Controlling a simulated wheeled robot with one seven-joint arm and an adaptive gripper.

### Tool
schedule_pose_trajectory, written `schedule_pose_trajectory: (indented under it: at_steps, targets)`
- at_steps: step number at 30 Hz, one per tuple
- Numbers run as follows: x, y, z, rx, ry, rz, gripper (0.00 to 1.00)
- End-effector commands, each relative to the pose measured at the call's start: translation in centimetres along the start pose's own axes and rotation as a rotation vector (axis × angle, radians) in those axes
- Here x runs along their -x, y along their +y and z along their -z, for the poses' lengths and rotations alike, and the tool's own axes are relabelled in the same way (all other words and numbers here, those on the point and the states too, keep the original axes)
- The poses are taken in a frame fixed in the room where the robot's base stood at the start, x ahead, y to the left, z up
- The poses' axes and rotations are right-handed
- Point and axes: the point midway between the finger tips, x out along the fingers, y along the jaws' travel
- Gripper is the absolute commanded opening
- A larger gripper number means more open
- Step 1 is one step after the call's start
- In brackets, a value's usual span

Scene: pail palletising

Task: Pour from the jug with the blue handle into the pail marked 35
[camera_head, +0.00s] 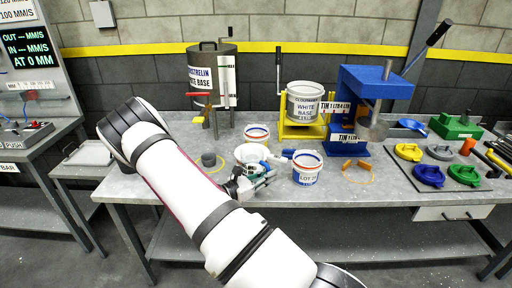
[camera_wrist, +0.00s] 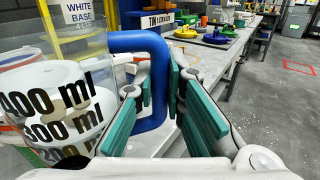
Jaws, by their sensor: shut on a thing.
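The jug (camera_wrist: 55,85) is clear, with black millilitre marks, and fills the left of the wrist view. Its blue handle (camera_wrist: 154,60) runs between the green-padded fingers of my gripper (camera_wrist: 158,85), which is shut on it. In the head view the jug (camera_head: 250,153) appears pale, beside my gripper (camera_head: 262,180) above the bench. A white pail (camera_head: 306,176) with a red-and-blue rim and a "LOT" label stands just right of the gripper; its number is too small to read surely. A similar pail (camera_head: 257,131) stands behind the jug, its label hidden.
A grey drum (camera_head: 205,75), a white-base can on a yellow stand (camera_head: 303,103) and a blue press (camera_head: 372,85) stand at the back. Coloured lids (camera_head: 429,174) lie at right.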

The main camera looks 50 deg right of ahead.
Motion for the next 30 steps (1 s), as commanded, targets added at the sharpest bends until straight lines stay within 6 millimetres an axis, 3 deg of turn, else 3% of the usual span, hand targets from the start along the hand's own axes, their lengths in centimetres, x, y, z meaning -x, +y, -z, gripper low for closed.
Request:
schedule_pose_trajectory:
  at_steps: [3, 10, 30]
  targets:
    - [-2.8, -2.1, -0.6, 0.000, 0.000, 0.056, 0.00]
    - [-5.8, -4.3, -0.7, -0.001, 0.002, 0.120, 0.00]
    - [-6.5, -4.5, -1.2, 0.047, -0.004, 0.139, 0.00]
